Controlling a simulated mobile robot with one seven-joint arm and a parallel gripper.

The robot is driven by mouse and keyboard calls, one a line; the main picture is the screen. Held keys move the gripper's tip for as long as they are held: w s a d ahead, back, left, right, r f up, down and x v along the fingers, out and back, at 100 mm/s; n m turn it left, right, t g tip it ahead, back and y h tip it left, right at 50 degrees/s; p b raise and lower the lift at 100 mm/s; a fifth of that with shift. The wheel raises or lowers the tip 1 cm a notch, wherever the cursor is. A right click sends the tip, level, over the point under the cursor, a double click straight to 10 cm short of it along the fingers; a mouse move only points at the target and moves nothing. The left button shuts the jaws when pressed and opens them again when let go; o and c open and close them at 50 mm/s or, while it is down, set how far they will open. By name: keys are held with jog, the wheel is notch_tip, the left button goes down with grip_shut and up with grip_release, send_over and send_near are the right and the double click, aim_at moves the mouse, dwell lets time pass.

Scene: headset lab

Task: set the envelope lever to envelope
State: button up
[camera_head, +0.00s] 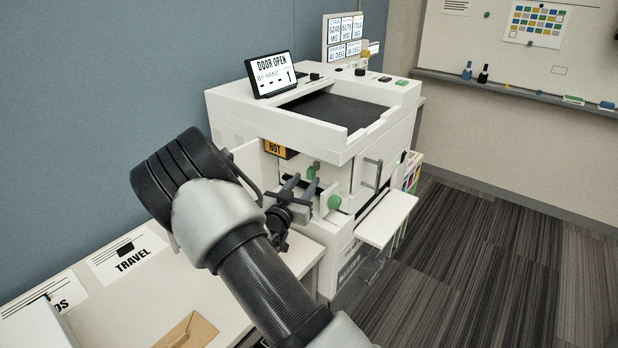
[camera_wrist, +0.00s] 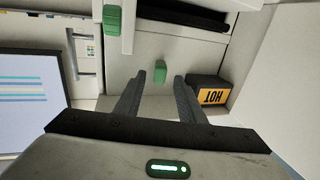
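Two green parts show inside the open side of the white printer (camera_head: 285,120). A small green tab (camera_head: 312,172) is near the HOT label; it also shows in the wrist view (camera_wrist: 160,72). A larger green knob (camera_head: 334,202) is lower and to the right, at the top left of the wrist view (camera_wrist: 112,20). No label shows which one is the envelope lever. My gripper (camera_head: 300,190) is in front of the opening. Its two dark fingers are apart in the wrist view (camera_wrist: 158,82), with the small tab showing between their tips and nothing held. Contact cannot be told.
The printer's screen (camera_head: 272,75) reads DOOR OPEN. A black block with a yellow HOT label (camera_wrist: 211,95) is just right of my fingers in the wrist view. A white tray (camera_head: 386,218) sticks out at the printer's front. A table (camera_head: 150,290) with a TRAVEL sign stands at left.

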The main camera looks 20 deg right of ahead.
aim_at(314, 175)
jog(key=shift+x, duration=2)
grip_shut()
jog(key=shift+s+d+f+n+t+y+b, duration=0.15)
jog(key=shift+d+n+t+y+b, duration=0.1)
jog(key=shift+n+t+y+b, duration=0.25)
jog(key=shift+s+d+r+n+t+y+b, duration=0.1)
jog(key=shift+s+d+n+t+y+b, duration=0.15)
jog(key=shift+y+b, duration=0.3)
jog(key=shift+d+n+t+y+b, duration=0.2)
jog(key=shift+n+t+y+b, duration=0.35)
jog(key=shift+n+y, duration=0.3)
grip_release()
